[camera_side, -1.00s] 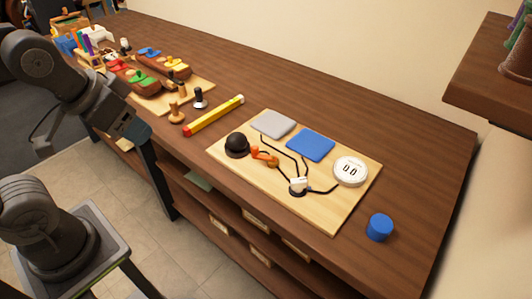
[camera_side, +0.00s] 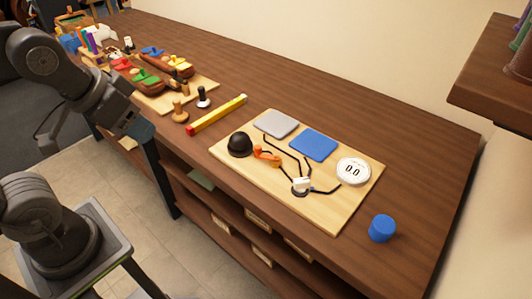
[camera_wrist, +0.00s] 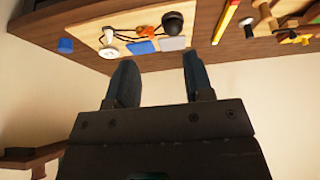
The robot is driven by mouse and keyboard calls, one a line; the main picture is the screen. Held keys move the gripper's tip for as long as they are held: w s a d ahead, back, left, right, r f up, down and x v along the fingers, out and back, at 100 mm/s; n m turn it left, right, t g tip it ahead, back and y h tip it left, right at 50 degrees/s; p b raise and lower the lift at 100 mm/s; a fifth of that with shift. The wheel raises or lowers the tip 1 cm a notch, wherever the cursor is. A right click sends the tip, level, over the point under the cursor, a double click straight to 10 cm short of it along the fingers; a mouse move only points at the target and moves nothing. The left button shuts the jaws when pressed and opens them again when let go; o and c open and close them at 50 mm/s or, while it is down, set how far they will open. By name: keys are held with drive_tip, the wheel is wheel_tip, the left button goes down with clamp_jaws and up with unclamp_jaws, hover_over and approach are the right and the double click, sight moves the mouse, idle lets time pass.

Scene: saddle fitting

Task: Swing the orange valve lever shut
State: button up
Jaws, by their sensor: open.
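The orange valve lever (camera_side: 266,155) is on a light wooden board (camera_side: 330,211), beside a black dome (camera_side: 240,144). Black tubing runs from near it to the right across the board. The lever also shows in the wrist view (camera_wrist: 147,32), small and near the top. My gripper (camera_side: 140,130) hangs at the left in the side view, off the table's front edge and well apart from the lever. In the wrist view the two dark fingers of my gripper (camera_wrist: 158,76) stand apart with nothing between them.
The board also holds a grey pad (camera_side: 276,124), a blue pad (camera_side: 313,146), a white gauge (camera_side: 353,171) reading 0.0 and a small white block (camera_side: 301,184). A blue cylinder (camera_side: 382,228) stands right of it. A yellow bar (camera_side: 217,115) and stamps lie left. Bare table lies behind.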

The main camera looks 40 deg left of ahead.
drive_tip(key=m+g, duration=0.3)
drive_tip(key=g, duration=0.3)
hover_over(258, 147)
wheel_tip(258, 147, down, 7)
wheel_tip(258, 147, down, 13)
drive_tip(key=shift+a+r, duration=0.1)
clamp_jaws()
